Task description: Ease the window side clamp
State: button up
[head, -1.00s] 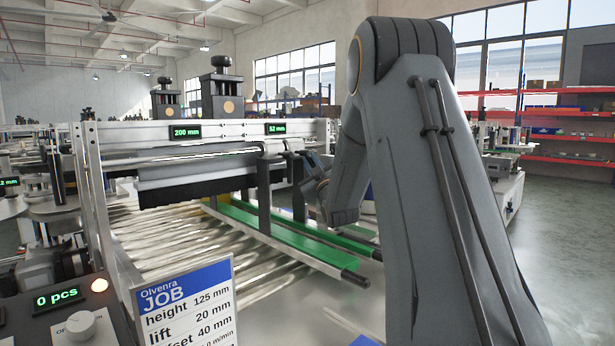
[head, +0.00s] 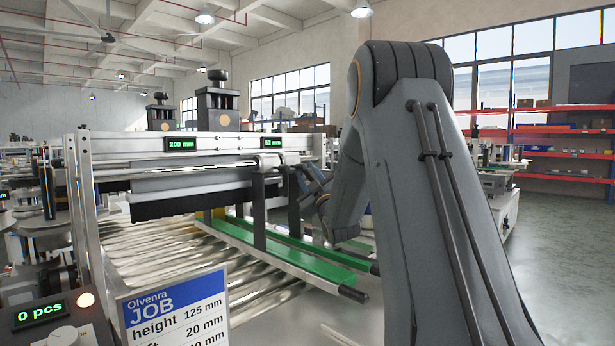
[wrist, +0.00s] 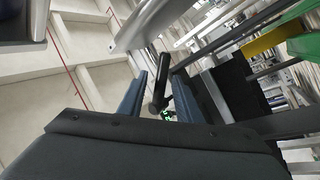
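Two green guide rails, a near one (head: 285,262) and a far one (head: 352,260), hang from dark posts under a crossbar, with clamps (head: 270,160) near the top of the posts. I cannot tell for sure which clamp is the window side one. My gripper (wrist: 160,98) shows two blue fingers set apart, with a dark lever with a rounded end (wrist: 158,92) between them in the picture. Gaps show beside the lever, and I cannot tell how deep it lies. In the head view my gripper is small and partly hidden behind my arm, near the clamps' right side.
Readouts on the crossbar show 200 mm (head: 181,144) and 52 mm (head: 271,142). A job card (head: 175,310) and a counter reading 0 pcs (head: 40,313) stand in front. Shiny rollers (head: 165,255) lie below the rails. Open floor (head: 560,260) is at the right.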

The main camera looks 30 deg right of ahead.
jog(key=d+b+v, duration=0.1)
jog(key=v, duration=0.6)
jog(key=shift+s+a+f, duration=0.15)
jog(key=shift+s+a, duration=0.25)
jog(key=shift+a, duration=0.1)
